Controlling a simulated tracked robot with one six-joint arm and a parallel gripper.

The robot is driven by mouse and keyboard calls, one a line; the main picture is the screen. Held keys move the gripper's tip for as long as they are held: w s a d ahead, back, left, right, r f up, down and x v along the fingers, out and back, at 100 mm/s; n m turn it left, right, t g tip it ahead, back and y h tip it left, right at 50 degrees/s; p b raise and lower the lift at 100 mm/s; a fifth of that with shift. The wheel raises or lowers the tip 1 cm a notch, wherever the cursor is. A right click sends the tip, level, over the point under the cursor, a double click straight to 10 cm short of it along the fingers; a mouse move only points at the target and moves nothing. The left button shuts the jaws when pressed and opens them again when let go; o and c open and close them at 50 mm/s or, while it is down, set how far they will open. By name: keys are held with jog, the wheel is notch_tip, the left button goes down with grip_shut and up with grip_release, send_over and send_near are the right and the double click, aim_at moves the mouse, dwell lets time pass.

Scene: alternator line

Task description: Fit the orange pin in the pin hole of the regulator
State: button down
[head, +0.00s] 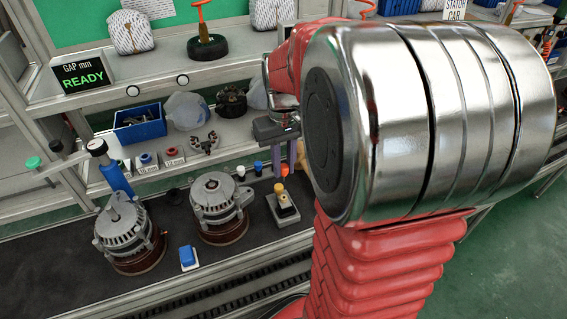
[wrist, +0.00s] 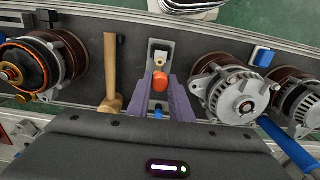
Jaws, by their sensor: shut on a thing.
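My gripper (wrist: 160,88) is shut on the orange pin (wrist: 159,80), which sits between its purple fingertips. In the head view the gripper (head: 284,160) points down above the conveyor, with the orange pin (head: 284,170) showing small between the fingers. The regulator (head: 285,211) is a small grey plate with a dark block and a yellow knob, standing on the dark belt just in front of the pin. In the wrist view the regulator (wrist: 160,46) is straight beyond the pin, its yellow knob nearest. The pin looks apart from it. The pin hole cannot be made out.
Alternators (head: 217,207) (head: 127,232) stand left of the regulator, with a small blue block (head: 188,257) before them. A blue pin (head: 258,167) stands behind. In the wrist view, a wooden-handled tool (wrist: 111,85) and a copper-wound stator (wrist: 38,65) lie left.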

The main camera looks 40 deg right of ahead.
jog(key=shift+f, duration=2.85)
jog(key=shift+f, duration=1.35)
jog(key=c, duration=1.5)
grip_release()
jog(key=shift+r, duration=0.1)
notch_tip(320, 180, up, 14)
jog(key=shift+f, duration=0.25)
jog(key=shift+w, duration=0.1)
